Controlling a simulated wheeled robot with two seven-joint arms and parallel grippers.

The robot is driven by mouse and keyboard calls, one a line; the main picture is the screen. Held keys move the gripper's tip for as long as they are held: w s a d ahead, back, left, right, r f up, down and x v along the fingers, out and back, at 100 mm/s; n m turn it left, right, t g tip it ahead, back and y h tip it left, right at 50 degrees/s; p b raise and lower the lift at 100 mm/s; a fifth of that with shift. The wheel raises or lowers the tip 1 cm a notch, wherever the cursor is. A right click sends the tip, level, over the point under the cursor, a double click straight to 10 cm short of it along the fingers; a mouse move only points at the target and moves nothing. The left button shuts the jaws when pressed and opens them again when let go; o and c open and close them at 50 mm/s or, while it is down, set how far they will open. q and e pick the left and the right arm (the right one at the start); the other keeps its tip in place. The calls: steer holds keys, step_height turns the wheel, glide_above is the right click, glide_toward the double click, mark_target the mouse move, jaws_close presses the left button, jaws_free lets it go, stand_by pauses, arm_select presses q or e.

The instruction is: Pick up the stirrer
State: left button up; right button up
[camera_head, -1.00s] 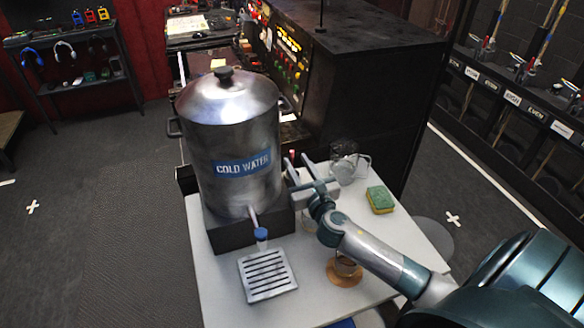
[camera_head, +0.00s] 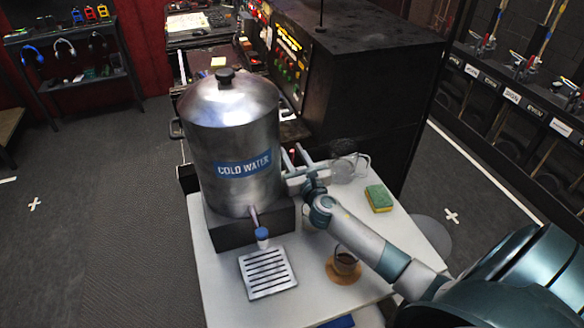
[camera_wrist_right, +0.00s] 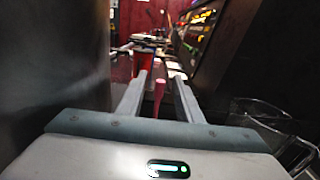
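My right gripper (camera_head: 294,153) is beside the urn's right side, its fingers pointing away toward the back edge of the white table. In the right wrist view (camera_wrist_right: 158,98) its two fingers stand apart, so it is open. A thin pink upright piece (camera_wrist_right: 159,88), possibly the stirrer, shows in the gap between the fingers, with no clear contact. A red and white shape (camera_wrist_right: 142,70) lies beyond it. I cannot make out the stirrer with certainty in the head view, where the gripper covers that area. My left gripper is not in view.
The large steel cold-water urn (camera_head: 229,130) stands close left of the gripper. A glass pitcher (camera_head: 343,171) is close to its right. A sponge (camera_head: 379,198), a cup of dark liquid (camera_head: 346,260) on a wooden coaster (camera_head: 335,276) and a drip tray (camera_head: 267,272) are on the white table (camera_head: 225,292).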

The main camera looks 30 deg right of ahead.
steer(key=shift+w, duration=0.25)
jaws_close()
stand_by(0.4)
